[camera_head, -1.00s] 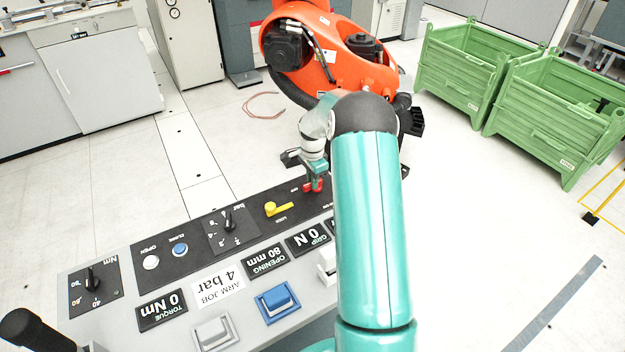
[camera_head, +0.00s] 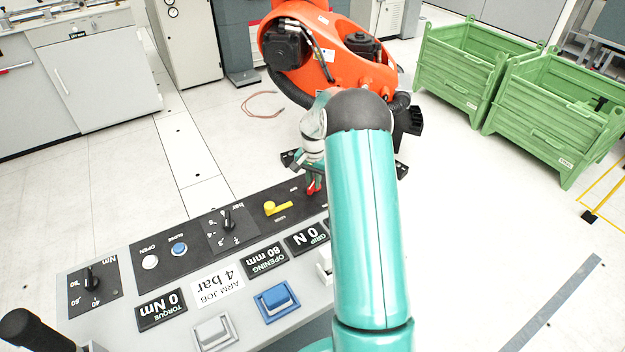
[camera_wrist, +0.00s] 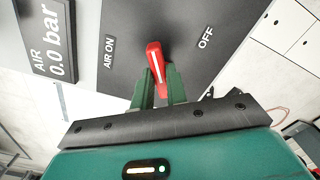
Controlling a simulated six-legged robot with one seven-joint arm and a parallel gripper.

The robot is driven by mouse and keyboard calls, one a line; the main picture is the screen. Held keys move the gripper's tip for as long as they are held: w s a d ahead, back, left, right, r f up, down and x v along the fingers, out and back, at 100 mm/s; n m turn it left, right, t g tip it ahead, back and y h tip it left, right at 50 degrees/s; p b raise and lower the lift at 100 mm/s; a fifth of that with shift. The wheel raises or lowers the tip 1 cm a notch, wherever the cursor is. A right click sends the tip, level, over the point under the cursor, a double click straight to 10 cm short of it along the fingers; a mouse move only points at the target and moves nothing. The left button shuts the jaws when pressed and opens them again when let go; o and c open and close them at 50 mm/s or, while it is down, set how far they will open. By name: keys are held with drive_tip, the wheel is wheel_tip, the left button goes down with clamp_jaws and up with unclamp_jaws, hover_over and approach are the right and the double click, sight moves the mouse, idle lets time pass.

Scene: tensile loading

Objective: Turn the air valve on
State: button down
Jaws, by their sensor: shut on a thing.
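The air valve is a red lever with a white stripe (camera_wrist: 156,62), on a dark panel between the labels AIR ON and OFF in the wrist view. It points up the picture between the two labels, leaning slightly toward AIR ON. My gripper (camera_wrist: 160,86) has its two green fingers closed on either side of the lever's lower part. In the head view the red lever (camera_head: 313,187) shows small below my gripper (camera_head: 314,178), at the far end of the console; my arm hides part of that end.
The AIR display (camera_wrist: 53,45) reads 0.0 bar. The console (camera_head: 190,270) also carries a yellow lock lever (camera_head: 277,208), a blue button (camera_head: 277,301), knobs and displays. An orange robot arm (camera_head: 335,60) stands behind it. Green crates (camera_head: 560,110) are at the right.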

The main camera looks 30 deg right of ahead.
drive_tip(key=n, duration=0.5)
drive_tip(key=shift+s+d+n, duration=0.2)
drive_tip(key=shift+d+n, duration=0.1)
drive_tip(key=n, duration=0.5)
drive_tip(key=shift+s+d+n, duration=0.1)
drive_tip(key=shift+d+n, duration=0.2)
drive_tip(key=c, duration=1.4)
unclamp_jaws()
wheel_tip(320, 180, up, 14)
